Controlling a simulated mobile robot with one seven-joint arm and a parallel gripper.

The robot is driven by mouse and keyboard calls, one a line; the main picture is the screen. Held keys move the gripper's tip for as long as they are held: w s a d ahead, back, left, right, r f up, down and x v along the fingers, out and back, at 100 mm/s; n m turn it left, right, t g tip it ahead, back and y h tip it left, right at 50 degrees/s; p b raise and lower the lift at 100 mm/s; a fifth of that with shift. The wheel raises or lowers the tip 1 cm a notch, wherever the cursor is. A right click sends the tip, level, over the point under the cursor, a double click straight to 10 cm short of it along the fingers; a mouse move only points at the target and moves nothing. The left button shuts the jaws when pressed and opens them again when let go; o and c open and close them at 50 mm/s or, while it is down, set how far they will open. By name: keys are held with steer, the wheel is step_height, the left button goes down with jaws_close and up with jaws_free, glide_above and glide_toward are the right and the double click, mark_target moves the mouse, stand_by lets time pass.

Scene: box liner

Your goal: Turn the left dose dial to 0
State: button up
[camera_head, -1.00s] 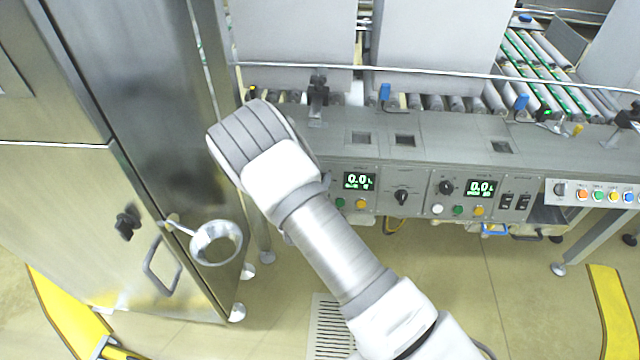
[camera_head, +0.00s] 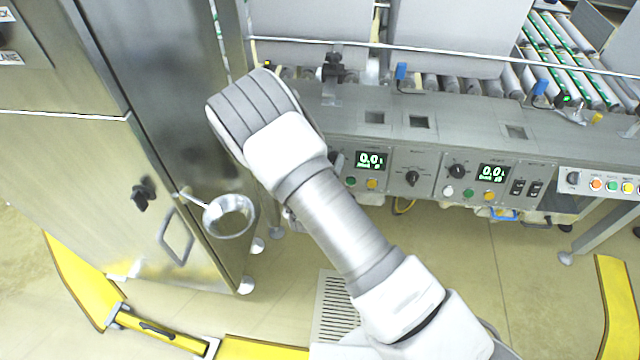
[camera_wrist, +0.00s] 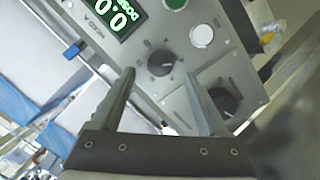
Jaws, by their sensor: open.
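The left dose dial (camera_wrist: 161,63) is a small dark round knob on a grey panel in the wrist view, beside a lit green display (camera_wrist: 112,12) showing 0.0. My gripper (camera_wrist: 160,80) is open and empty. Its two fingers point at the panel, with the dial roughly between and just beyond the fingertips; I see no contact. In the head view the display (camera_head: 371,160) also reads 0.0. My forearm hides the dial and most of the gripper there.
A white button (camera_wrist: 201,36) and a green button (camera_wrist: 175,3) sit close to the dial. A larger black knob (camera_wrist: 222,103) is on the neighbouring panel, close to one finger.

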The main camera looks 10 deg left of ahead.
steer(key=p+v, duration=0.2)
steer(key=v, duration=1.2)
steer(key=shift+p, duration=0.35)
steer(key=shift+w, duration=0.1)
